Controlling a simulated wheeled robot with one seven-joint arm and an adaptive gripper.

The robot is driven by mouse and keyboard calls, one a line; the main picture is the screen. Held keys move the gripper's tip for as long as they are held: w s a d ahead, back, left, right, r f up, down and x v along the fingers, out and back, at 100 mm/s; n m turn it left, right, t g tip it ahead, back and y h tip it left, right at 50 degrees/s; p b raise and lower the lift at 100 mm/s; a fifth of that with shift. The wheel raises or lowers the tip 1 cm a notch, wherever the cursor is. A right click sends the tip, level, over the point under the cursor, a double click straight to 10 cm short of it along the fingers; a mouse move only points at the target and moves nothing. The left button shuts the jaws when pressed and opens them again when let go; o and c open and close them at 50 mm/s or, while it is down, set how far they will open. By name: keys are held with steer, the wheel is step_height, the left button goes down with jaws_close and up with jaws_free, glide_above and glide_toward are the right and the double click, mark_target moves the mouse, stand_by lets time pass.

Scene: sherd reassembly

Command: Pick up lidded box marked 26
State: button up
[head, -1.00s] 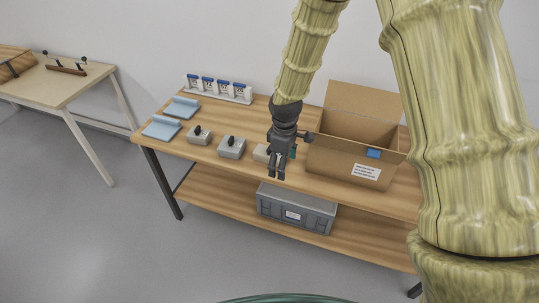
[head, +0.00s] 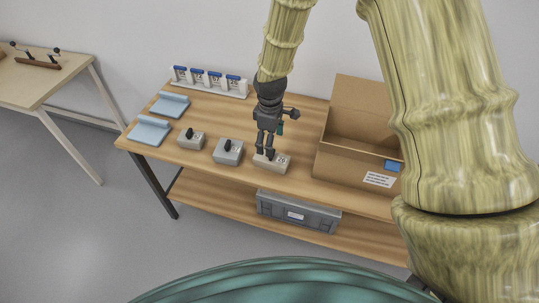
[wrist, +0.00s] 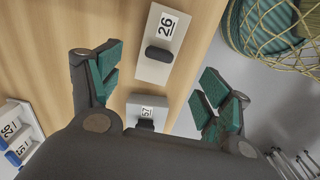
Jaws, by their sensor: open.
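The lidded box marked 26 (head: 276,168) is pale, with a white number label, and sits near the front edge of the wooden table. In the wrist view the box (wrist: 152,71) shows its number and a dark lid knob, beyond the fingertips and between their lines. My gripper (head: 265,155) points down at the box in the head view and hides part of it. In the wrist view my gripper (wrist: 160,88) is open, with teal pads wide apart and nothing between them. Contact with the box is not visible.
Two grey lidded boxes (head: 228,152) (head: 190,140) stand left of it. An open cardboard box (head: 345,165) stands close on the right. A grey crate (head: 298,214) is on the lower shelf.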

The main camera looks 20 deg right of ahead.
mark_target(272, 159)
steer(key=f, duration=0.2)
steer(key=d+f, duration=0.1)
steer(key=shift+s+f+p, duration=0.25)
steer(key=shift+p, duration=0.15)
steer(key=shift+w+f, duration=0.1)
steer(key=shift+f, duration=0.2)
steer(key=shift+s+a, duration=0.1)
steer(key=shift+s, duration=0.1)
steer(key=shift+w+a+f+p, duration=0.15)
steer(key=shift+f+p, duration=0.3)
steer(key=shift+f, duration=0.25)
steer(key=shift+w+d+f+p, duration=0.15)
steer(key=shift+f+p, duration=0.3)
steer(key=shift+f, duration=0.25)
steer(key=shift+a+f, duration=0.1)
steer(key=shift+f, duration=1.1)
steer(key=c, duration=1.2)
